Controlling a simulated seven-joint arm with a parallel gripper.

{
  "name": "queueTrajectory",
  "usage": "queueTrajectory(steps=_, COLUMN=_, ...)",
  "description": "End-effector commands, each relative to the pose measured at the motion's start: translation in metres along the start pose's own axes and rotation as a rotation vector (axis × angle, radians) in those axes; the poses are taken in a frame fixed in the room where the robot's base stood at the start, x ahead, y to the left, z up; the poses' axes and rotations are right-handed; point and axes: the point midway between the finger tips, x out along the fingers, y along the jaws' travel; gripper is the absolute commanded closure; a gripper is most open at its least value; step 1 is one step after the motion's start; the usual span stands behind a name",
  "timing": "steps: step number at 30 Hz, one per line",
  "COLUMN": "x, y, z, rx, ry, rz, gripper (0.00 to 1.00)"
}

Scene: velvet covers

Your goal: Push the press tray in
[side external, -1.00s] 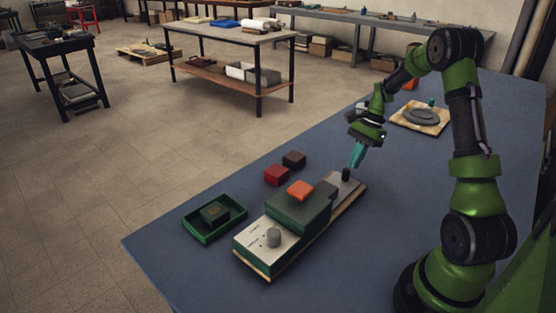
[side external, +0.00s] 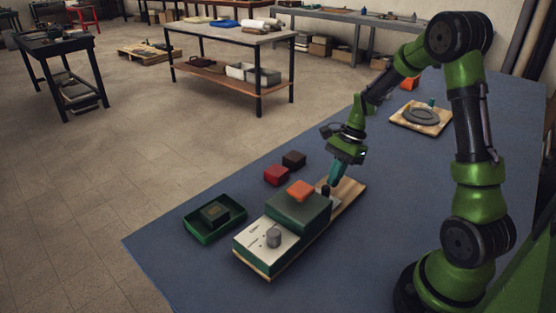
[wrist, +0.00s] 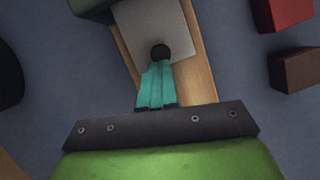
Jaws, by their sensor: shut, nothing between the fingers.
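The press (side external: 300,212) is a dark green housing on a wooden base (side external: 348,193), with a pale panel and a grey knob (side external: 273,237). Its grey tray (wrist: 142,22) lies mostly under the housing in the side view, with a short end outside. The tray's black handle knob (side external: 326,192) stands upright at that end; it also shows in the wrist view (wrist: 160,51). My gripper (side external: 335,176) is shut and empty, its teal fingers (wrist: 155,80) at the outer side of the knob and seemingly touching it. The tray's inner part is hidden.
A red block (side external: 276,175) and a dark brown block (side external: 294,160) lie beside the press. A green tray (side external: 205,238) holding a dark box is at left. A wooden board (side external: 438,124) with a grey disc is behind.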

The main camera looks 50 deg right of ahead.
Motion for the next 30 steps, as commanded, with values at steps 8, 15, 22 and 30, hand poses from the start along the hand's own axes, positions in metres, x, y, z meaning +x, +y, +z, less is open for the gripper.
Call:
queueTrajectory(steps=8, x=0.001, y=0.001, z=-0.002, rx=0.001, ry=0.001, rz=0.005, gripper=1.0)
queueTrajectory(steps=15, x=-0.011, y=0.001, z=-0.03, rx=0.005, ry=0.001, rz=0.001, gripper=1.0)
queueTrajectory(steps=22, x=-0.061, y=-0.001, z=-0.038, rx=-0.002, ry=0.003, rz=-0.005, gripper=1.0)
queueTrajectory(steps=30, x=-0.105, y=-0.001, z=-0.038, rx=0.0, ry=0.001, rz=-0.002, gripper=1.0)
